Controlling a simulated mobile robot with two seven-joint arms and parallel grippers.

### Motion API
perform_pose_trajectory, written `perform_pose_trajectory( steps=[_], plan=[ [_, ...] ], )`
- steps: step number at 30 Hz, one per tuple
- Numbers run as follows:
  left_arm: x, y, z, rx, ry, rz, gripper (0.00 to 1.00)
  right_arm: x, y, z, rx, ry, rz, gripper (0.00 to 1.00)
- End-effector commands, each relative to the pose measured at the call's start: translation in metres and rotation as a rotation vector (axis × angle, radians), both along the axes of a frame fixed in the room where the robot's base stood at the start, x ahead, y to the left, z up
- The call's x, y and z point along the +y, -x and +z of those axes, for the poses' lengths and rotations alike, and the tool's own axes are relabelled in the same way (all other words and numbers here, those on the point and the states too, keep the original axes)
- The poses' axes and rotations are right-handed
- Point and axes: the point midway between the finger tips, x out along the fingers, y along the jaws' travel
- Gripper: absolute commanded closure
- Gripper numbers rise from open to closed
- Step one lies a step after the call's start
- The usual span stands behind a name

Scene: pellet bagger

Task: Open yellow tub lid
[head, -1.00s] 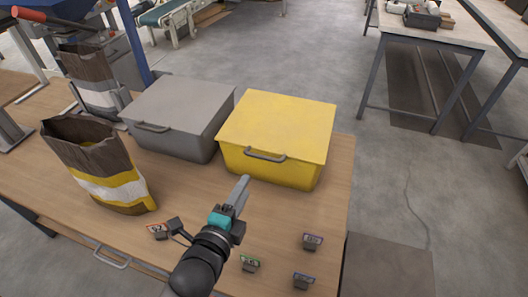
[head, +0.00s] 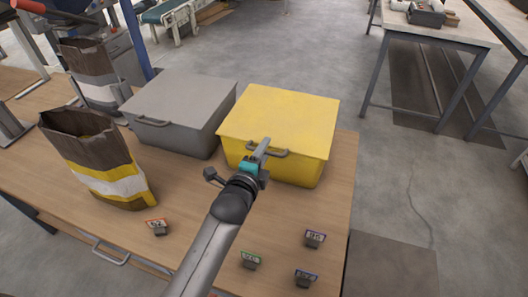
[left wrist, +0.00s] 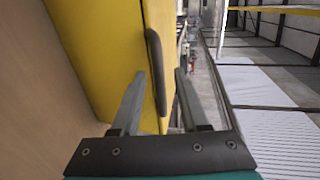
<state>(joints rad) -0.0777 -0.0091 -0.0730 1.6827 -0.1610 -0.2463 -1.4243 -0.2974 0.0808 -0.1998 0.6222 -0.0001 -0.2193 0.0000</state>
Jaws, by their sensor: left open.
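The yellow tub (head: 280,128) stands on the wooden table with its flat yellow lid closed. A dark grey handle (head: 270,154) is on the lid's front edge. My left gripper (head: 262,149) is at that handle. In the left wrist view, the open fingers of my left gripper (left wrist: 158,97) point at the tub's front (left wrist: 100,45), and the handle (left wrist: 155,60) lies between the fingertips or just ahead of them. I cannot tell whether they touch it. My right gripper is in neither view.
A grey lidded tub (head: 180,112) stands left of the yellow one. An open brown, white and yellow bag (head: 100,165) stands on the wooden table (head: 190,205) at left. Several small tags, one orange-edged (head: 157,227), stand near the front. The table's right edge is close to the yellow tub.

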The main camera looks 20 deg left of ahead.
Motion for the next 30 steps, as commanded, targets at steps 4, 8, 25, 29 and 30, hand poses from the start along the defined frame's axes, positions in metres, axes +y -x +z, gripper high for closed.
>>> perform_pose_trajectory(
  steps=[4,8,25,29,30],
  plan=[
    [-0.0001,-0.0032,-0.0011,0.001,0.001,0.000,0.56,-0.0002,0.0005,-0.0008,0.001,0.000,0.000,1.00],
    [-0.0001,-0.0033,-0.0009,0.001,0.001,0.000,0.56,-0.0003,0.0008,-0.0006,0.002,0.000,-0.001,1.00],
    [-0.0001,-0.0029,-0.0008,0.000,0.000,0.000,1.00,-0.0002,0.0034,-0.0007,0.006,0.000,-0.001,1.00],
    [-0.0001,-0.0029,-0.0008,0.000,0.000,0.000,1.00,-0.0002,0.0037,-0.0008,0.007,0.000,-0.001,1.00],
    [-0.0001,-0.0029,-0.0008,0.001,0.000,0.000,1.00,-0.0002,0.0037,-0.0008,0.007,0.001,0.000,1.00]
  ],
)
